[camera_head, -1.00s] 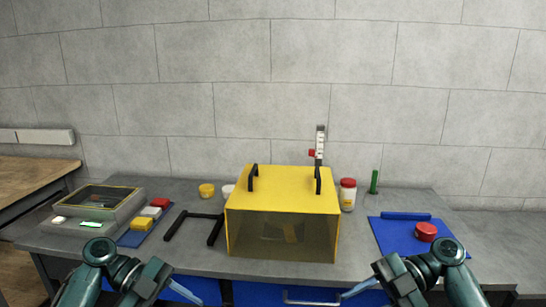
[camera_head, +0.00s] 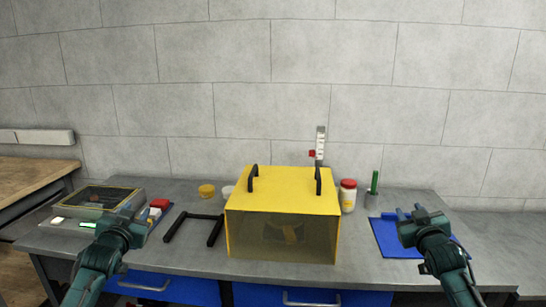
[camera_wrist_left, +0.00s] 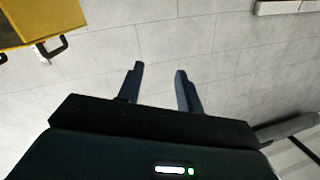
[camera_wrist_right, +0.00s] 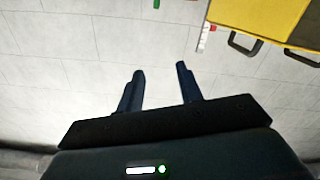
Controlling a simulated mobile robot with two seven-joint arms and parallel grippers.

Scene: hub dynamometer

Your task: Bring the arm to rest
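My left gripper (camera_head: 128,212) is raised in front of the left part of the bench, overlapping the console there in the head view. The left wrist view shows its two fingers (camera_wrist_left: 160,76) apart with nothing between them. My right gripper (camera_head: 411,213) is raised over the blue mat (camera_head: 384,238) on the right in the head view and hides part of it. The right wrist view shows its fingers (camera_wrist_right: 160,78) apart and empty. Both grippers point away from me towards the wall, and neither is seen touching anything.
A yellow guard box (camera_head: 282,190) with two black handles stands mid-bench. A black frame (camera_head: 195,220) lies left of it. A console (camera_head: 98,198) is at the left; a red-lidded jar (camera_head: 347,195) and green rod (camera_head: 375,181) are at the right.

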